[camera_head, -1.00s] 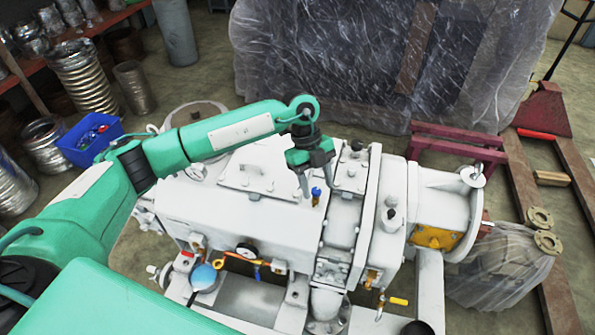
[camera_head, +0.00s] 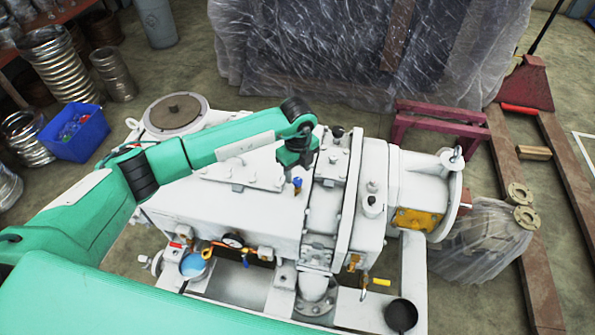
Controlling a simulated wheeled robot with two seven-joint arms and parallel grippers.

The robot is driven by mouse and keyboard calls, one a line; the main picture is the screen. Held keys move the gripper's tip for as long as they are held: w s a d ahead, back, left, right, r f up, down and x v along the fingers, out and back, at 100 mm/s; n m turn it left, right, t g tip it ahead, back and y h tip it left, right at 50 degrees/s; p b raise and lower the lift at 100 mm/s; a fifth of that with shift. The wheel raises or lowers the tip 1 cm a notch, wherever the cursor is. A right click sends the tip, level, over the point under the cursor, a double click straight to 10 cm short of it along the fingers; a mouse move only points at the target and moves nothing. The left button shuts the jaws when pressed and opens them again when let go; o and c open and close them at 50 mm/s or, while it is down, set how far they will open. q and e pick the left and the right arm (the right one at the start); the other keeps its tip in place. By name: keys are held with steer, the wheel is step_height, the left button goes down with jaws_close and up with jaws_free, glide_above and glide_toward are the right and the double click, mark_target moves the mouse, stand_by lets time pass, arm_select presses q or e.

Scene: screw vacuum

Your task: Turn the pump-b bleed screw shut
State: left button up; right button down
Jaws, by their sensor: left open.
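The white vacuum pump (camera_head: 230,213) fills the middle of the view. A small upright fitting with a blue head (camera_head: 297,184) stands on its top; it may be the bleed screw, but no label can be read. My left gripper (camera_head: 291,174) points down just above and behind this blue head in the picture. It is open, with its fingers nearly overlapping from this angle. I cannot tell whether they touch the fitting. My right gripper is not in view.
A black-topped fitting (camera_head: 337,132) and a white knob (camera_head: 372,188) stand close by on top. A blue bin (camera_head: 75,133) is at left.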

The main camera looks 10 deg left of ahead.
mark_target(298, 180)
arm_select(q)
step_height(298, 180, down, 2)
steer(key=shift+f, duration=0.1)
steer(key=shift+f+p, duration=0.35)
steer(key=shift+f, duration=0.15)
